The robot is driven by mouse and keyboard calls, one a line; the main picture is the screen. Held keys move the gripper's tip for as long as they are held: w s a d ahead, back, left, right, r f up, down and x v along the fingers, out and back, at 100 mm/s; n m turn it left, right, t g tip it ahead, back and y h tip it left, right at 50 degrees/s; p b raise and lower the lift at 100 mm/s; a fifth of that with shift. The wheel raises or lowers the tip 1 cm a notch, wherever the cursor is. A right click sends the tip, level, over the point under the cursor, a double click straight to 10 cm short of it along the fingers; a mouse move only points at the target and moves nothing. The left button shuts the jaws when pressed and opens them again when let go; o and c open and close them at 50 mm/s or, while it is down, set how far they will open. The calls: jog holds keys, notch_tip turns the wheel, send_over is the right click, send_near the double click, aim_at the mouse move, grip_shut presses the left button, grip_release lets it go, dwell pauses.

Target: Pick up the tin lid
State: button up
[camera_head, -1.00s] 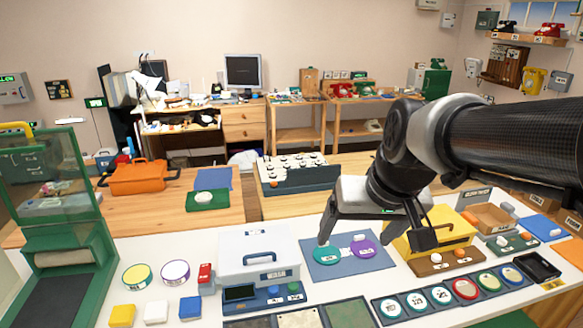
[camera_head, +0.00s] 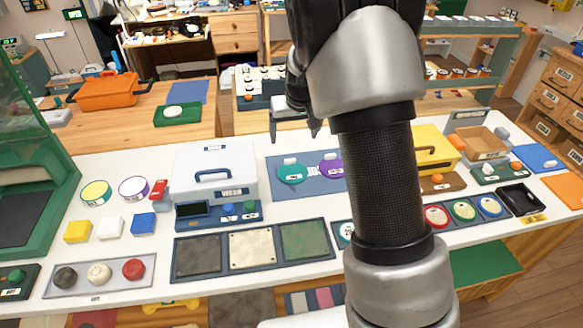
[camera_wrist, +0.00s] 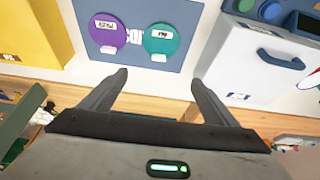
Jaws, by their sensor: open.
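A teal round lid (camera_head: 291,174) and a purple round lid (camera_head: 331,163) lie side by side on a blue mat (camera_head: 280,192) on the white counter. Each has a small pale tab and a label too small to read, so I cannot tell which is the tin lid. In the wrist view, the teal lid (camera_wrist: 161,44) and purple lid (camera_wrist: 107,33) lie beyond my fingertips. My gripper (camera_wrist: 160,80) is open and empty. In the head view, my gripper (camera_head: 296,128) is above and behind the mat, partly hidden by my arm.
A white box (camera_head: 216,172) with a dark handle stands left of the mat, and a yellow box (camera_head: 434,143) stands to the right. A tray of panels (camera_head: 252,249) lies in front. Coloured discs (camera_head: 463,210) sit front right, partly hidden by my arm.

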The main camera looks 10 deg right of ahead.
send_over(291, 162)
jog(key=s, duration=0.2)
jog(key=f, duration=1)
jog(key=shift+s+a+f, duration=0.2)
jog(key=shift+f, duration=0.2)
jog(key=shift+x, duration=2.65)
jog(key=shift+s+d, duration=0.1)
jog(key=shift+d, duration=0.05)
jog(key=shift+c, duration=0.4)
jog(key=c, duration=1.8)
